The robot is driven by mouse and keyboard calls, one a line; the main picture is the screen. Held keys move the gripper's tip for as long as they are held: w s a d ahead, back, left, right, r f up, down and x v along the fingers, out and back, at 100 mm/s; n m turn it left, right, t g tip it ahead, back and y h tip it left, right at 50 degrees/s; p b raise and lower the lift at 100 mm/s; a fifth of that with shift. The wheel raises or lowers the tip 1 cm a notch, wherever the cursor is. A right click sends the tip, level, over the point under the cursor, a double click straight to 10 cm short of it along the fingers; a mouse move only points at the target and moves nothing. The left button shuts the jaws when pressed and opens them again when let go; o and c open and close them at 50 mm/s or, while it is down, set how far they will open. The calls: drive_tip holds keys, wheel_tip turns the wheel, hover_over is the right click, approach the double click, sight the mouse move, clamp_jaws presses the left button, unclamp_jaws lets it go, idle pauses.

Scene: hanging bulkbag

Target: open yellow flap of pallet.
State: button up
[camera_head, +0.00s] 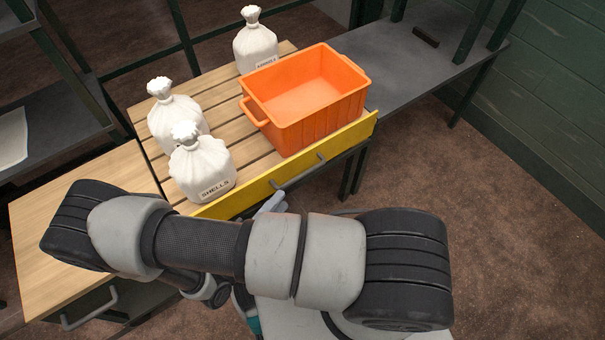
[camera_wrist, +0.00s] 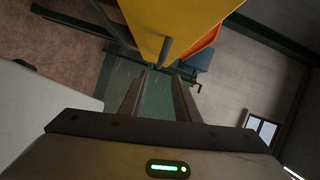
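The yellow flap (camera_head: 340,140) stands upright along the front edge of the wooden slatted pallet (camera_head: 150,153), with a grey bar handle (camera_head: 298,172) on its outer face. My gripper (camera_head: 274,202) is just in front of the flap, near the handle's left end; my arm hides most of it. In the wrist view, the two fingers of my gripper (camera_wrist: 160,78) are apart with nothing seen between them. The yellow flap (camera_wrist: 175,22) and a dark handle bar (camera_wrist: 167,48) lie just beyond the fingertips. I cannot tell whether a finger touches the handle.
An open, empty orange crate (camera_head: 312,125) sits on the pallet right behind the flap. White tied sacks stand at the left (camera_head: 200,165) and back (camera_head: 256,45). A wooden-topped cabinet (camera_head: 95,185) is at the left, a grey table (camera_head: 400,70) behind right. Floor at right is clear.

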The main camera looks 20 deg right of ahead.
sight(303, 174)
drive_tip(key=x, duration=1.2)
clamp_jaws()
